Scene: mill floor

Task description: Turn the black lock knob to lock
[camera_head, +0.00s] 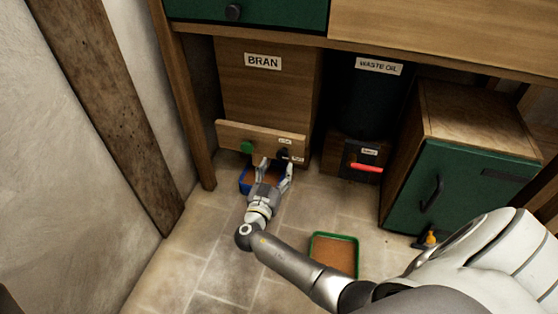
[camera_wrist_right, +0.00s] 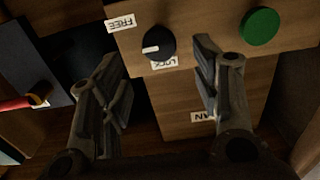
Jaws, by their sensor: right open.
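The black lock knob (camera_wrist_right: 159,43) sits on the wooden front board (camera_head: 225,132) of the bin marked BRAN. In the right wrist view, which looks upside down, its white mark points left, between the FREE label (camera_wrist_right: 121,22) and the LOCK label (camera_wrist_right: 164,63). A round green knob (camera_wrist_right: 260,26) is on the same board and also shows in the head view (camera_head: 246,146). My right gripper (camera_head: 273,163) is open in front of the board. Its fingers (camera_wrist_right: 160,70) stand apart, with the black knob between them in the wrist picture; I see no contact. My left gripper is not in view.
A blue-rimmed tray (camera_head: 244,184) lies on the floor under the board, partly behind my gripper. A green-rimmed tray (camera_head: 335,237) lies nearer. A WASTE OIL container (camera_head: 372,100) with a red handle (camera_head: 366,167) and a green-doored cabinet (camera_head: 460,190) stand to the right.

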